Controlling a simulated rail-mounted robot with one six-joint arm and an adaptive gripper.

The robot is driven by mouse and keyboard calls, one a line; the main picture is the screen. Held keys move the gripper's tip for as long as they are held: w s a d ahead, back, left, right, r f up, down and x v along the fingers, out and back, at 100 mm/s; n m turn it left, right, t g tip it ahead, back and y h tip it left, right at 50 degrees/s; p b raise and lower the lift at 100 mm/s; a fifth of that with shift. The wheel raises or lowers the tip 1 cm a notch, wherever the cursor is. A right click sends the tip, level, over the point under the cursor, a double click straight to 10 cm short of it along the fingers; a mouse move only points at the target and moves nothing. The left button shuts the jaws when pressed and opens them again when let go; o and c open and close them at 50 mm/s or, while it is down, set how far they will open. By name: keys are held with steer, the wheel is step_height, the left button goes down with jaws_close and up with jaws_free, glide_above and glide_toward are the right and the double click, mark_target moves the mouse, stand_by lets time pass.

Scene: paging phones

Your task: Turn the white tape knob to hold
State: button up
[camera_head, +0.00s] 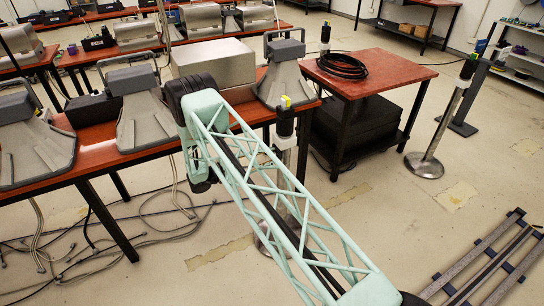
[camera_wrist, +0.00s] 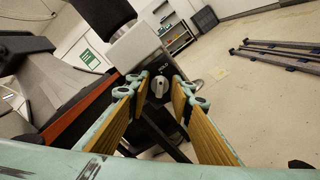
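In the wrist view, a small whitish knob (camera_wrist: 159,87) sits on a dark panel under small white lettering that seems to read HOLD. My gripper (camera_wrist: 163,90) is open, with one yellow-brown padded finger on each side of the knob. The knob lies between the fingertips in the picture, and I see gaps on both sides. I cannot tell how far the tips are from the panel, or exactly where the knob points. In the head view, my arm hides the gripper and knob.
Grey desk phones (camera_head: 140,105) stand along a red-topped table (camera_head: 95,155). A large grey box (camera_head: 214,63) stands behind my wrist. A side table (camera_head: 385,70) holds a black cable coil (camera_head: 342,66). Cables lie on the floor at left. Metal rails (camera_head: 480,265) lie at lower right.

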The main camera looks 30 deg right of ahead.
steer(key=a, duration=1.1)
steer(key=shift+a, duration=0.3)
steer(key=shift+r, duration=0.1)
steer(key=s+r+m+g+y, duration=0.1)
steer(key=s+r+m+y, duration=0.15)
steer(key=s+r, duration=0.7)
steer(key=s+d+r+m+g+y, duration=0.1)
steer(key=s+r+y, duration=0.25)
steer(key=r, duration=1.05)
steer(key=s+r+m+g+y, duration=0.25)
steer(key=s+r, duration=0.45)
steer(key=r, duration=0.4)
steer(key=s+a+r+m+t+y, duration=0.1)
steer(key=s+a+r+t+y, duration=0.1)
steer(key=s+r, duration=0.45)
steer(key=s+a+r+t+y, duration=0.1)
steer(key=s+a+r+y, duration=0.2)
steer(key=s, duration=0.7)
steer(key=s+a+r+t+y, duration=0.1)
steer(key=s+a, duration=0.2)
steer(key=s, duration=0.3)
steer(key=s+a+r+m+t+y, duration=0.1)
steer(key=s+a+t+y, duration=0.1)
steer(key=s, duration=0.5)
steer(key=s+a+r+t+y, duration=0.1)
steer(key=s+a+r+t, duration=0.1)
steer(key=s, duration=0.5)
steer(key=shift+a+m, duration=0.4)
steer(key=shift+a, duration=0.5)
